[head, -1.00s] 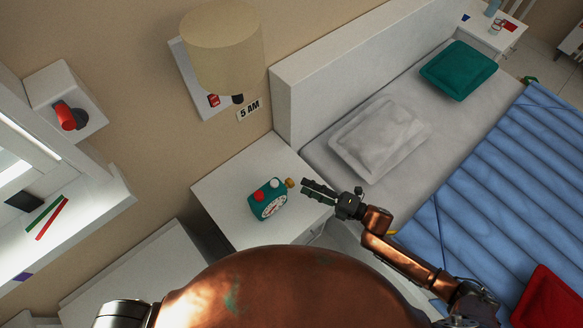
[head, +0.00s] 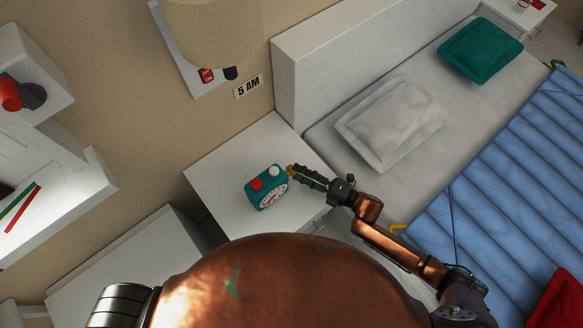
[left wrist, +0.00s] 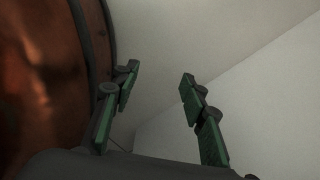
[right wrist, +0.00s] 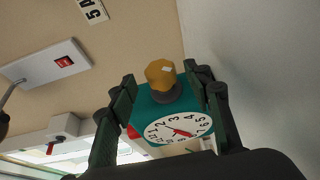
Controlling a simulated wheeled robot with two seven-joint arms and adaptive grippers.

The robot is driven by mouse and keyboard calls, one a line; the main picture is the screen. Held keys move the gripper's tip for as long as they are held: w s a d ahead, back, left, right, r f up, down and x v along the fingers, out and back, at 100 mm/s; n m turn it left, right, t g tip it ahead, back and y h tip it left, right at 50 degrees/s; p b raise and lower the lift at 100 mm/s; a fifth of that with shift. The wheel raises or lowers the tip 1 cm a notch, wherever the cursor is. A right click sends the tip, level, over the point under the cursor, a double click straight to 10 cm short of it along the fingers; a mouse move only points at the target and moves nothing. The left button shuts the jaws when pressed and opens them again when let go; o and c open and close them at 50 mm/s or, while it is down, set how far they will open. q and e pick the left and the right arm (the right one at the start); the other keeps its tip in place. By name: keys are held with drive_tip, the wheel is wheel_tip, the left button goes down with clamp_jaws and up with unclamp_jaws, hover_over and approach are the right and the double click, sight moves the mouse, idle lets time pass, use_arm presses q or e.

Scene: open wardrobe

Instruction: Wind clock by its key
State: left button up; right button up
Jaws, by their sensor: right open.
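A teal alarm clock (head: 266,190) stands on the white nightstand (head: 235,165), with a red and a white button on top and a white dial. In the right wrist view the dial (right wrist: 178,130) faces the camera's lower side, and the yellow key (right wrist: 160,73) sticks out toward me. My right gripper (head: 294,171) is at the clock's right side, with its fingertips at the key. Its fingers are open, one on each side of the key in the right wrist view (right wrist: 163,85). My left gripper (left wrist: 158,80) is open and empty, near a pale surface.
A lamp (head: 212,35) and a "5 AM" sign (head: 248,88) are on the wall above. The bed with a grey pillow (head: 390,120) is to the right.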

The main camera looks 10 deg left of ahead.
sight(291, 170)
drive_tip(key=shift+x, duration=1.9)
use_arm(q)
drive_tip(key=shift+w+d, duration=0.15)
drive_tip(key=shift+w, duration=0.75)
use_arm(e)
drive_tip(key=shift+c, duration=0.5)
drive_tip(key=c, duration=1.1)
use_arm(q)
drive_tip(key=shift+r, duration=0.1)
use_arm(e)
drive_tip(key=shift+r+p, duration=0.15)
drive_tip(key=shift+p, duration=0.35)
drive_tip(key=m+g+h+p, duration=0.1)
drive_tip(key=h+p, duration=0.1)
drive_tip(key=p, duration=0.3)
drive_tip(key=g+h+p, duration=0.1)
drive_tip(key=h+p, duration=0.1)
drive_tip(key=p, duration=0.4)
drive_tip(key=shift+r+m+g+h+p, duration=0.15)
drive_tip(key=shift+m+g+h+p, duration=0.15)
drive_tip(key=shift+m, duration=0.1)
drive_tip(key=shift+f+g+h+p, duration=0.3)
drive_tip(key=shift+h+p, duration=0.1)
drive_tip(key=shift+p, duration=0.4)
use_arm(q)
wheel_tip(291, 170, up, 13)
drive_tip(key=w+t, duration=0.1)
drive_tip(key=w, duration=0.1)
drive_tip(key=shift+w+a, duration=0.2)
drive_tip(key=shift+a, duration=0.05)
